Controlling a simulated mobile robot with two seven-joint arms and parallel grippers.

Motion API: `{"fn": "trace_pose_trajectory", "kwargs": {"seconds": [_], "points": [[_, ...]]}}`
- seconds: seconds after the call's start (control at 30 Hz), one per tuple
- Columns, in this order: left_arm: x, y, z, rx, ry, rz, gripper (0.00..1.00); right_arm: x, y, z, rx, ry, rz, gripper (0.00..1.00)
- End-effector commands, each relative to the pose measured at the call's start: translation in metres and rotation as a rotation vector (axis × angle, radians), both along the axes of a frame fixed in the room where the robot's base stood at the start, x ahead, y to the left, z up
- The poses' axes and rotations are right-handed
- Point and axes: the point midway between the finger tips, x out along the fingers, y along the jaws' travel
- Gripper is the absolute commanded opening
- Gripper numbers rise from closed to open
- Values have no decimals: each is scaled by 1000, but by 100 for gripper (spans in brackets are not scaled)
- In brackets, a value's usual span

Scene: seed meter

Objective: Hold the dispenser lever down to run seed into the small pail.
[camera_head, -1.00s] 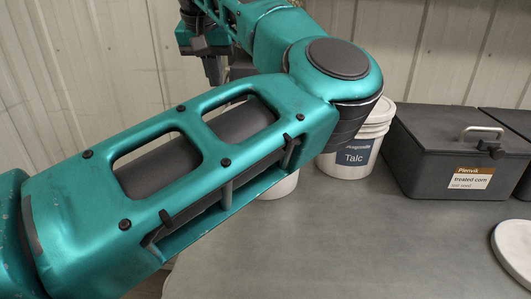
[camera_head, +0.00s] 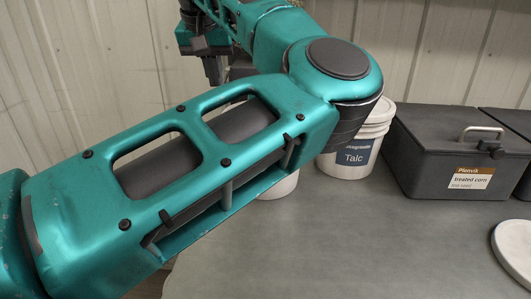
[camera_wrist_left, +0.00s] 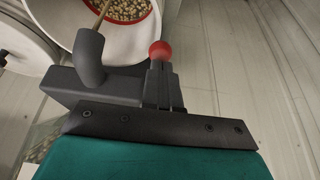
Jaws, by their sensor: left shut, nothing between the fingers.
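In the left wrist view, the lever's red ball knob (camera_wrist_left: 160,50) is right at the tips of my left gripper (camera_wrist_left: 160,68). The gripper is shut with nothing between its fingers, and its tips appear to touch the knob. The dark grey dispenser spout (camera_wrist_left: 90,58) is beside it. A thin tan stream (camera_wrist_left: 101,14) runs from the spout toward tan seed (camera_wrist_left: 124,9) in the white pail (camera_wrist_left: 70,12), which has a red band inside. In the head view, my left gripper (camera_head: 213,70) points down at the top. My arm hides most of the dispenser and the lever.
A white Talc bucket (camera_head: 350,160) stands behind my left elbow, with part of another white container (camera_head: 279,187) beside it. A dark treated-corn box (camera_head: 450,150) and a white round lid (camera_head: 515,250) are at right. The grey tabletop (camera_head: 370,240) is clear in front.

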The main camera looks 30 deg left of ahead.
Motion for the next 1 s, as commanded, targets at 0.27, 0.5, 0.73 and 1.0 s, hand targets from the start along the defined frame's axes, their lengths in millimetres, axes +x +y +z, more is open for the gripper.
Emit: {"fn": "trace_pose_trajectory", "kwargs": {"seconds": [0.27, 0.5, 0.73, 1.0], "points": [[0, 0, 17, 0, 0, 0, 0, 1, 0, 15, 1, -7, -4, 43], [0, 0, 57, 0, 1, 0, 0, -8, -11, 30, -19, -3, -27, 43], [0, 0, 90, -1, 0, 0, 0, -14, -20, 48, -31, 10, -40, 43], [0, 0, 90, 0, 1, 0, 0, -13, -18, 50, -28, 6, -37, 43]]}}
